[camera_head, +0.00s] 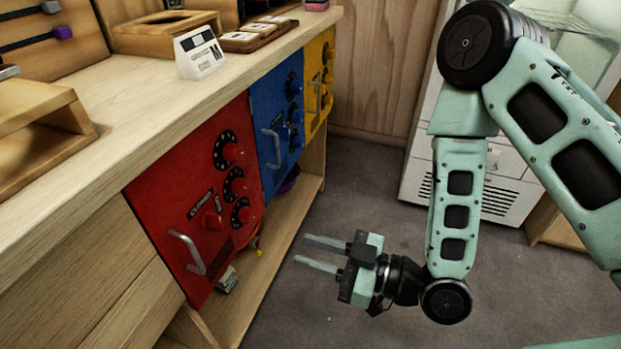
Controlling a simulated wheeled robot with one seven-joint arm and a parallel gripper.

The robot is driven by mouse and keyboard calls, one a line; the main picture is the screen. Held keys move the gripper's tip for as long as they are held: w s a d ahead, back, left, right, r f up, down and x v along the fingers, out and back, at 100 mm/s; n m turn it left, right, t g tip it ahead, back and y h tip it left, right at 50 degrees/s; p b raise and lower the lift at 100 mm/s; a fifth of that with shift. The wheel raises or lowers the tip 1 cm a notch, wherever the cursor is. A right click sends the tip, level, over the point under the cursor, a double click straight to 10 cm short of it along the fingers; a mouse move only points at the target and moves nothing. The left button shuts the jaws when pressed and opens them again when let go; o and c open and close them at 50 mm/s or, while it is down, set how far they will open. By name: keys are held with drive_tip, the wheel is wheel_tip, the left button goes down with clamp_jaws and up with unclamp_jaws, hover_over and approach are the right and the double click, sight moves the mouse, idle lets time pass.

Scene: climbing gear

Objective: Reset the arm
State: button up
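My arm hangs down from the upper right, mint green with black joints. My gripper (322,254) is at its end, low over the grey floor. Its two straight grey fingers point left toward the wooden counter. The fingers are apart, with a clear gap and nothing between them. The fingertips are just right of the counter's lower shelf edge in the picture and appear clear of the red door; the exact distance cannot be told.
The counter (120,105) runs along the left. Its front has a red door (203,204), a blue door (276,119) and a yellow door (319,80), with metal handles and black dials. Small items lie on the shelf (277,246). A white appliance (418,180) stands behind my arm. The floor (345,215) is clear.

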drive_tip(key=d+r+m+g+h, duration=0.2)
drive_tip(key=d+r+g+h, duration=0.3)
drive_tip(key=h, duration=0.7)
drive_tip(key=s+d+r+m+g+h, duration=0.1)
drive_tip(key=s+d+r+m+h, duration=0.15)
drive_tip(key=s+d, duration=0.2)
drive_tip(key=s+d+r+m+g+h, duration=0.1)
drive_tip(key=s+d+r+m+h, duration=0.1)
drive_tip(key=s+d+r, duration=0.3)
wheel_tip(320, 180, up, 22)
drive_tip(key=s+a+p, duration=0.1)
drive_tip(key=a+p, duration=0.1)
drive_tip(key=p, duration=2.1)
drive_tip(key=shift+a, duration=0.25)
drive_tip(key=shift+n+y, duration=0.25)
